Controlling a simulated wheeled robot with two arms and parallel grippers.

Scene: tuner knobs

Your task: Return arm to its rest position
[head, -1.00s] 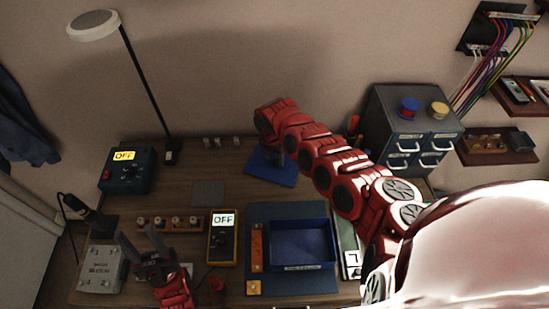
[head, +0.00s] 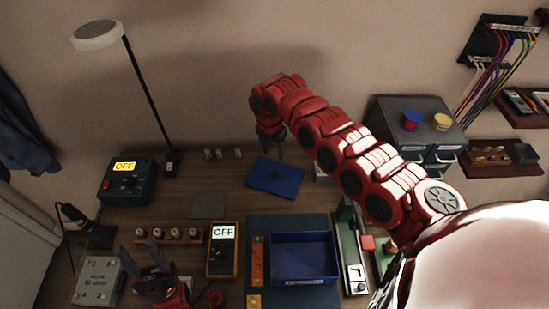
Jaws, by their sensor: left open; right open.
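My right arm (head: 340,150), red and segmented, reaches in from the lower right. Its gripper (head: 272,156) points down at the back of the bench, above and behind a flat blue panel (head: 275,178), with its fingers apart and nothing seen between them. My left gripper (head: 148,256) is low at the front left, open and empty, its dark fingers pointing up in the picture. It is in front of a row of knobs on a wooden strip (head: 175,234). Contact with the strip cannot be told.
A yellow multimeter (head: 222,250) and a box (head: 128,182) both read OFF. A blue tray (head: 304,258) lies on a dark mat. A grey metal box (head: 98,281) sits front left. A lamp (head: 98,35) and a drawer cabinet (head: 420,105) stand at the back.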

